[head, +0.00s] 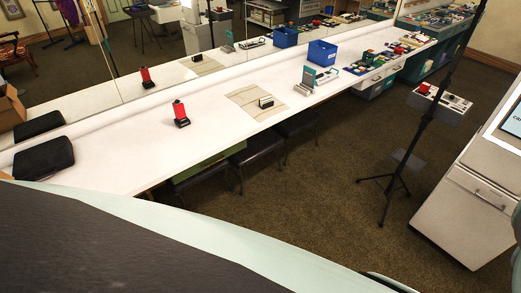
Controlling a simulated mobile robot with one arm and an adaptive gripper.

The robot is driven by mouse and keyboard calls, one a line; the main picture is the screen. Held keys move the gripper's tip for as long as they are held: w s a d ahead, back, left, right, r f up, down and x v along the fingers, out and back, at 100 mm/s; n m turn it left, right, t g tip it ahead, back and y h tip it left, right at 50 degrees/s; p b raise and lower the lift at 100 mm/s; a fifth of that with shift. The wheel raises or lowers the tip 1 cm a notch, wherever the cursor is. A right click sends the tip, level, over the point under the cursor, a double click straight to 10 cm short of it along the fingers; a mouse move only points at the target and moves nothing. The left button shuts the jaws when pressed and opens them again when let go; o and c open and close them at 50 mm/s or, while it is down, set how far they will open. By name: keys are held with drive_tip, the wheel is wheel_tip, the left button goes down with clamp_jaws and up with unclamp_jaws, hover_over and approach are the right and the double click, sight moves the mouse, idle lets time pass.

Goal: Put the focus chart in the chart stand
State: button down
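No focus chart can be told for certain at this size. A small black stand-like block (266,102) sits on a beige mat (240,97) on the long white counter; I cannot tell whether it is the chart stand. A red upright piece (179,109) stands in a black base (182,122) to its left. My gripper is not in view.
The white counter (110,150) runs along a mirror that doubles its objects. A black case (43,157) lies at left; a blue bin (322,52) and several small items stand at right. Stools (255,153) sit under the counter. A black tripod stand (402,160) and a pale cabinet (468,195) stand at right.

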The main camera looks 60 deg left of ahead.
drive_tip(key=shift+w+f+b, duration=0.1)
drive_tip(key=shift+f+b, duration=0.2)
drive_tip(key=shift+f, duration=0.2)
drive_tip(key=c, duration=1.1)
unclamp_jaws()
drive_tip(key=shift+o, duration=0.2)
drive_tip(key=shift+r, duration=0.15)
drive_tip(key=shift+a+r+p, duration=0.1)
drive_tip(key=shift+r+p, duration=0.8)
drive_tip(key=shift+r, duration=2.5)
